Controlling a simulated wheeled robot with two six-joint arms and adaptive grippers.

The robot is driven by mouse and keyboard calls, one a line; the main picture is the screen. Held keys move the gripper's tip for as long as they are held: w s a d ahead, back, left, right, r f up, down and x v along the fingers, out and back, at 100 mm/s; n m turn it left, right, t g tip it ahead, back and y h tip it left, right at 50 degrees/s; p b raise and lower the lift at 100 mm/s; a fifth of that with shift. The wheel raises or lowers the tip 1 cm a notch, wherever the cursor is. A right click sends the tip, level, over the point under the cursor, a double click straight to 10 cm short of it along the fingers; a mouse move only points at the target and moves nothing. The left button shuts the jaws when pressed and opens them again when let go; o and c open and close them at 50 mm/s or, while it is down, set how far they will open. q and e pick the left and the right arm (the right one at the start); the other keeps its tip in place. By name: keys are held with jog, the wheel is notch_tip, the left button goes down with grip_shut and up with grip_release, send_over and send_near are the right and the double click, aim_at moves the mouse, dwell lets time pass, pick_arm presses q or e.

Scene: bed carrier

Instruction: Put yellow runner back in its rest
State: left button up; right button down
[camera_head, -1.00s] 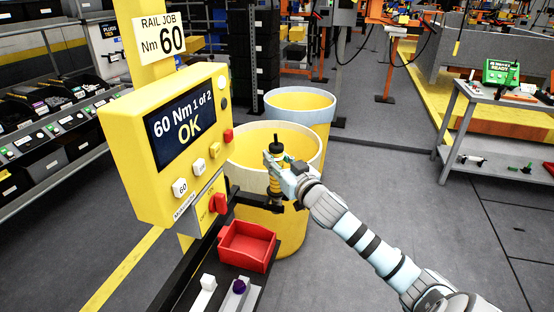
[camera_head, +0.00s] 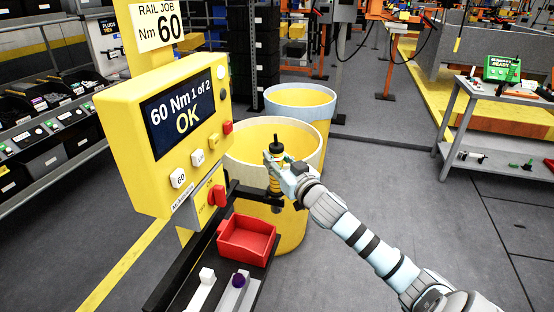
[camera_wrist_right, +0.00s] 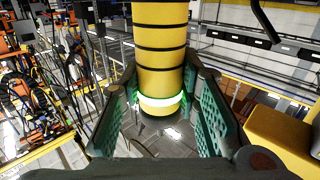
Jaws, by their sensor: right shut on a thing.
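The yellow runner (camera_head: 275,180) is an upright yellow tool with dark rings and a black top. My right gripper (camera_head: 277,170) is shut around its body. In the right wrist view the runner's yellow barrel (camera_wrist_right: 160,50) stands between the two green-padded fingers (camera_wrist_right: 160,125), with a lit greenish-white ring low on it. A dark bracket arm (camera_head: 250,198), which may be the rest, reaches out from the yellow stand to the runner's lower part. I cannot tell whether the runner is seated in it. My left gripper is not in view.
A yellow control box (camera_head: 165,130) on the stand reads "60 Nm 1 of 2 OK". A red tray (camera_head: 246,240) sits below the bracket. Two large yellow bins (camera_head: 308,140) stand behind the runner. Open floor lies to the right.

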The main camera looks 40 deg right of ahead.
jog(key=c, duration=1.1)
grip_release()
jog(key=shift+s+f, duration=0.1)
jog(key=shift+s, duration=0.2)
jog(key=s, duration=0.3)
jog(key=s+a, duration=0.1)
jog(key=s, duration=0.3)
jog(key=s+a, duration=0.1)
jog(key=s, duration=0.3)
jog(key=shift+s+a, duration=0.15)
